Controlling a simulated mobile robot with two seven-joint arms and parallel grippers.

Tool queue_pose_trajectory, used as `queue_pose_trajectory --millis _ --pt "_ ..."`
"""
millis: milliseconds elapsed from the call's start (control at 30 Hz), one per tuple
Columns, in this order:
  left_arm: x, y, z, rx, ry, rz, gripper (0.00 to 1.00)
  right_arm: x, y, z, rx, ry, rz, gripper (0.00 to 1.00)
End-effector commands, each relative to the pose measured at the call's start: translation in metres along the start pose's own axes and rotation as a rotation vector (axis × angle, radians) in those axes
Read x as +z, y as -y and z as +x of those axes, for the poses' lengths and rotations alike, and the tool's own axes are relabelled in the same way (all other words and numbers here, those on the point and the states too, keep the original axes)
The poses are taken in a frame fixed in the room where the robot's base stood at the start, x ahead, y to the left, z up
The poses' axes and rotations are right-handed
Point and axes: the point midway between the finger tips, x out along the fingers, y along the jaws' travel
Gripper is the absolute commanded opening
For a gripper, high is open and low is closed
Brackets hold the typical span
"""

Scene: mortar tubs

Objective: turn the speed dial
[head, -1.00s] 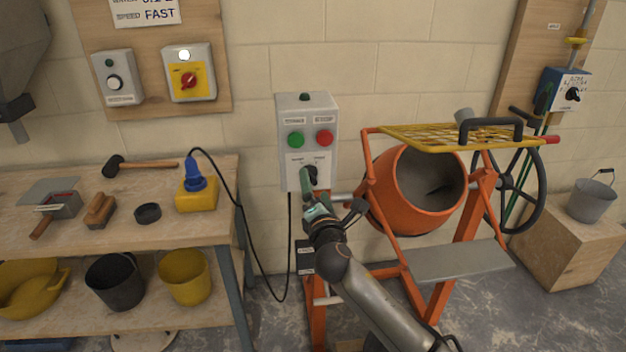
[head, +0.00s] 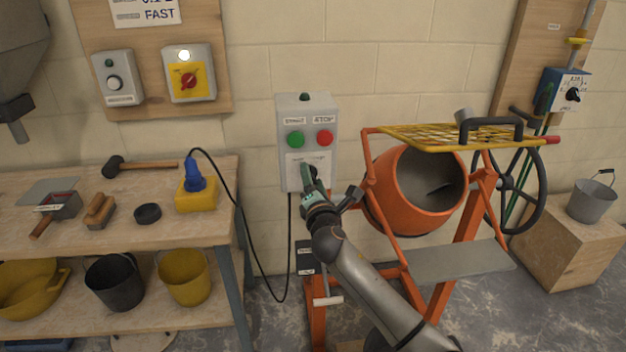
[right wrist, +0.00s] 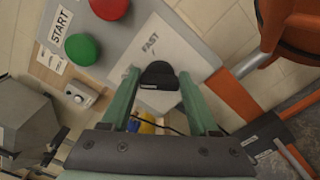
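The speed dial (right wrist: 158,75) is a black knob on a white plate marked FAST, low on the grey control box (head: 288,115). The box has a green START button (head: 295,138) and a red STOP button (head: 324,138). My right gripper (head: 309,176) is at the dial and largely hides it in the head view. In the right wrist view its two green fingers (right wrist: 159,82) are apart, one on each side of the knob, with a narrow gap seeming to show beside it. I cannot tell whether they touch it. My left gripper is not in view.
The orange mixer (head: 415,190) with its yellow grate (head: 440,138) stands just right of the box. A workbench (head: 110,235) with tools is at left, and a black cable (head: 245,235) hangs between. A sign (head: 146,12) on the wall reads SPEED FAST.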

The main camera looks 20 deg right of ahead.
Motion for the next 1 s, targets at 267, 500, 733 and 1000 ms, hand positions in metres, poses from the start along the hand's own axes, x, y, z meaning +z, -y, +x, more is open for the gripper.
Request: queue_pose_trajectory --millis 267,500,733,1000 --pt "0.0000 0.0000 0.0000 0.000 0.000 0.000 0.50 -0.0002 0.0001 -0.0002 0.000 0.000 0.000 0.28" --pt "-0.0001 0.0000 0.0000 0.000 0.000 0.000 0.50 -0.0003 0.0001 -0.0002 0.000 -0.001 0.000 0.04" --pt "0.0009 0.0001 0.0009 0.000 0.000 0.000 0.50 -0.0007 0.0006 -0.0003 0.000 -0.001 0.024 0.04" --pt "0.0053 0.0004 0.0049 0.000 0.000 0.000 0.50 -0.0016 0.0023 -0.0004 -0.001 -0.001 0.164 0.04"
